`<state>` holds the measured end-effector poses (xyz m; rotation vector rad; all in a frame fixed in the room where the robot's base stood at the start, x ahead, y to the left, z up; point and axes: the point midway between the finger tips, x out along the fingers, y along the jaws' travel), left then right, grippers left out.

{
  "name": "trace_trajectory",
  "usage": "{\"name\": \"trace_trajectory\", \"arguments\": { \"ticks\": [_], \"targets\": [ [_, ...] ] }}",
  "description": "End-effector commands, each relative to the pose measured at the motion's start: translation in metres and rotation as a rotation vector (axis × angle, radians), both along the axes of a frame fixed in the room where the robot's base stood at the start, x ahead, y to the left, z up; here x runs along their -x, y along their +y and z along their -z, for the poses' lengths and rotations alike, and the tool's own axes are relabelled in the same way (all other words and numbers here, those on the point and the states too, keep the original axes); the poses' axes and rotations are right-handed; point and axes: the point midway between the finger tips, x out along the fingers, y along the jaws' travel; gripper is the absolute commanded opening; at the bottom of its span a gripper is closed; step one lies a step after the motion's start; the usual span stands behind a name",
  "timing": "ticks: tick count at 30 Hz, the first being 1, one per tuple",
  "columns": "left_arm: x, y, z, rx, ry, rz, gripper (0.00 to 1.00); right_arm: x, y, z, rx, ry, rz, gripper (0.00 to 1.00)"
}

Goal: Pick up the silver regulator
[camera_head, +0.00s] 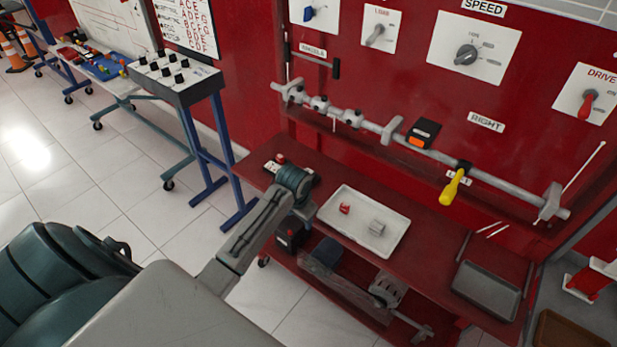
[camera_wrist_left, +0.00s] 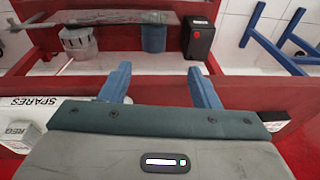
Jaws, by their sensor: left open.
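The silver regulator (camera_head: 377,227) is a small silver block in the right part of a white tray (camera_head: 398,242) on the red bench. In the left wrist view, a grey-white block marked REG (camera_wrist_left: 20,134) shows at the left edge, partly cut off and partly hidden by my gripper body. My left gripper (camera_head: 304,212) is at the left of the tray, apart from the regulator. Its two blue-grey fingers show spread and empty in the left wrist view (camera_wrist_left: 160,86). My right gripper is not in view.
A small red part (camera_head: 345,208) lies left of the regulator in the tray. A rail with a yellow-handled tool (camera_head: 453,187) runs along the wall behind. A grey tray (camera_head: 487,290) sits at the bench's right end. A lower shelf holds a black box (camera_wrist_left: 200,40).

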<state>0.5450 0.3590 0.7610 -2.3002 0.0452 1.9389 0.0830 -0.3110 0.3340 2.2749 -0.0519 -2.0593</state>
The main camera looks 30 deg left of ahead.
Motion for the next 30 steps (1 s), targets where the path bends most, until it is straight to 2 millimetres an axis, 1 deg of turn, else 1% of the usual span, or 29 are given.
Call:
{"name": "trace_trajectory", "arguments": {
  "ticks": [1, 5, 8, 11, 14, 18, 22, 24, 26, 28, 30],
  "targets": [
    [-0.004, 0.000, -0.017, -0.003, -0.007, 0.009, 0.56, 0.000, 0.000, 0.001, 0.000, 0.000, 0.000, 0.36],
    [-0.022, 0.008, -0.037, -0.001, 0.003, 0.009, 0.56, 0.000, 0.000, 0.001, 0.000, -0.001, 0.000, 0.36],
    [-0.036, 0.014, -0.055, 0.003, 0.007, 0.011, 0.56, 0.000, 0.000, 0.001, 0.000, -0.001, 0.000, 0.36],
    [-0.054, 0.023, -0.067, 0.010, 0.018, 0.005, 0.56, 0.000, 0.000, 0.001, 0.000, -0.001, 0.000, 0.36],
    [-0.076, 0.035, -0.083, 0.023, 0.026, -0.005, 0.56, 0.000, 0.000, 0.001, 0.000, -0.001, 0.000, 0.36],
    [-0.106, 0.053, -0.111, 0.046, 0.038, -0.019, 0.56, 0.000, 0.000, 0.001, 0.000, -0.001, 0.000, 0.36],
    [-0.124, 0.065, -0.132, 0.068, 0.047, -0.029, 0.56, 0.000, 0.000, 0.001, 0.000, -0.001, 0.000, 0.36],
    [-0.129, 0.069, -0.137, 0.075, 0.051, -0.032, 0.56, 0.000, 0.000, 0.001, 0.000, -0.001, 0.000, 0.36],
    [-0.131, 0.070, -0.136, 0.079, 0.053, -0.032, 0.56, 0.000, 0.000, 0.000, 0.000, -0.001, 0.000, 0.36],
    [-0.132, 0.070, -0.129, 0.080, 0.056, -0.033, 0.56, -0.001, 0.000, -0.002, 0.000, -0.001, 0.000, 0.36],
    [-0.133, 0.069, -0.118, 0.081, 0.058, -0.032, 0.56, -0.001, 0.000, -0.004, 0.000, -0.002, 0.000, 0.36]
  ]
}}
